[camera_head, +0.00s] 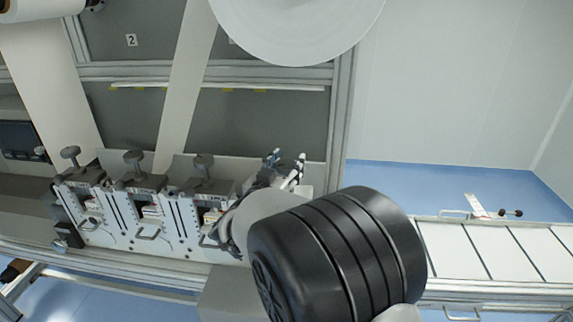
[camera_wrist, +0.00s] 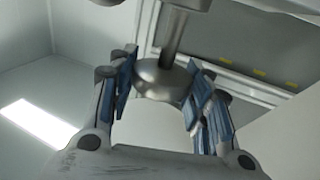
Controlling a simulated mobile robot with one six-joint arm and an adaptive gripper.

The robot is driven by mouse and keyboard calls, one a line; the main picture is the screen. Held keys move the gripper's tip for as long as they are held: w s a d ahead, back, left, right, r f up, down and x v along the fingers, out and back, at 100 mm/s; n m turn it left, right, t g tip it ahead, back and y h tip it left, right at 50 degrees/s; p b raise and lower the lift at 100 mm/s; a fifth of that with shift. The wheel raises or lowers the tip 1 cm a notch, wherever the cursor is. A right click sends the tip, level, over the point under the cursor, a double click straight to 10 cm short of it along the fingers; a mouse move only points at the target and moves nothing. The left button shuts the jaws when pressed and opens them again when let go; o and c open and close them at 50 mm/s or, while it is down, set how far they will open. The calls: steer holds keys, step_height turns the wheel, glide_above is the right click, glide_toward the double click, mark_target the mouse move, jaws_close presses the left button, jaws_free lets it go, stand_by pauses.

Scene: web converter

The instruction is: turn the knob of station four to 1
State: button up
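In the wrist view a grey metal knob (camera_wrist: 160,78) with a rounded end and a straight stem lies between the fingertips of my gripper (camera_wrist: 160,86). The blue-padded fingers are spread, one on each side of the knob. Its edge is very close to both pads, and I cannot tell whether they touch it. In the head view my gripper (camera_head: 285,166) is at the fourth place in the row of stations, at the right end. My arm hides most of that station, and no dial number on it can be read.
Three similar stations stand to the left with dark T-shaped handles (camera_head: 70,153), (camera_head: 134,157), (camera_head: 203,161). A large white roll (camera_head: 297,22) hangs above. A white web (camera_head: 186,85) runs down behind the stations. A white conveyor (camera_head: 497,250) lies at the right.

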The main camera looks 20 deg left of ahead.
steer(key=o, duration=0.4)
steer(key=s, duration=1.2)
steer(key=shift+a, duration=0.15)
